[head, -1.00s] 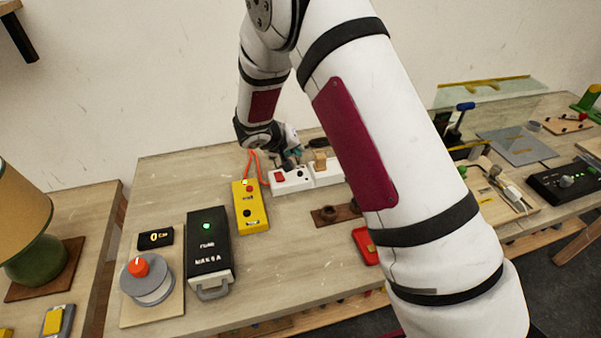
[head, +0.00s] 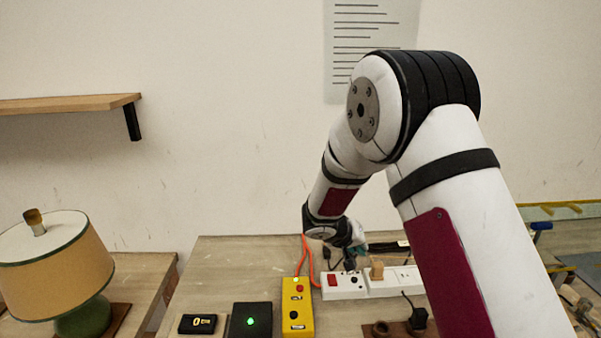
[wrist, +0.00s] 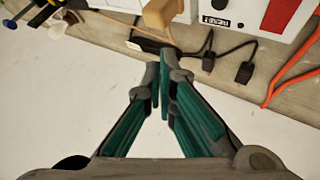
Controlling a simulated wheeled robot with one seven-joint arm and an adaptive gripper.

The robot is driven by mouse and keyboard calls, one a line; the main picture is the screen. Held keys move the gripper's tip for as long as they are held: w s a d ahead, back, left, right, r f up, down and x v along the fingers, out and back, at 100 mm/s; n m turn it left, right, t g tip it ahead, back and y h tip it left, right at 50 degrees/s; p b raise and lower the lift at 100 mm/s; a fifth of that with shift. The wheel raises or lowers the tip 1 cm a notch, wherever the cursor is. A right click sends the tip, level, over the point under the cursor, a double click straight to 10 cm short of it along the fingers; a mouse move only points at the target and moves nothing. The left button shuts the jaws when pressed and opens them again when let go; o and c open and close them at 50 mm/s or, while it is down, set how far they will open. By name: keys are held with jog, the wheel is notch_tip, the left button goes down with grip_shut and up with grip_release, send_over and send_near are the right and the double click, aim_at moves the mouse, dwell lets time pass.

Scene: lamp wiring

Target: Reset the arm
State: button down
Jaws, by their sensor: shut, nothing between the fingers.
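My gripper (wrist: 163,82) is in the middle of the wrist view, its teal and grey fingers closed together with nothing between them. In the head view my gripper (head: 357,256) is small and partly hidden by my wrist, above the back of the workbench near the white power strip (head: 345,291). The power strip also shows at the top of the wrist view (wrist: 240,14), apart from the fingertips. My arm is bent, with its elbow high in the head view.
A yellow box (head: 297,309) with an orange cable (head: 305,255) stands left of the strip. A black box with a green light (head: 250,320) and a small display (head: 197,324) are further left. A lamp (head: 55,262) stands on the left table. A shelf (head: 70,104) is on the wall.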

jog(key=s+d+r+m+g+y, duration=0.1)
jog(key=s+d+r, duration=0.2)
jog(key=s+r, duration=0.6)
jog(key=s+d+r+g+y, duration=0.1)
jog(key=s+d+r, duration=0.1)
jog(key=s+r, duration=0.7)
jog(key=s+a+r+n+t+y, duration=0.1)
jog(key=s+a+r+y, duration=0.1)
jog(key=s, duration=0.7)
jog(key=s+a+r+n+y, duration=0.1)
jog(key=s+a+r+y, duration=0.1)
jog(key=s, duration=0.8)
notch_tip(320, 180, up, 2)
jog(key=shift+s+a+r+t+y, duration=0.1)
jog(key=shift+s+a+t+y, duration=0.1)
jog(key=shift+a+t+y, duration=0.35)
jog(key=shift+a, duration=0.15)
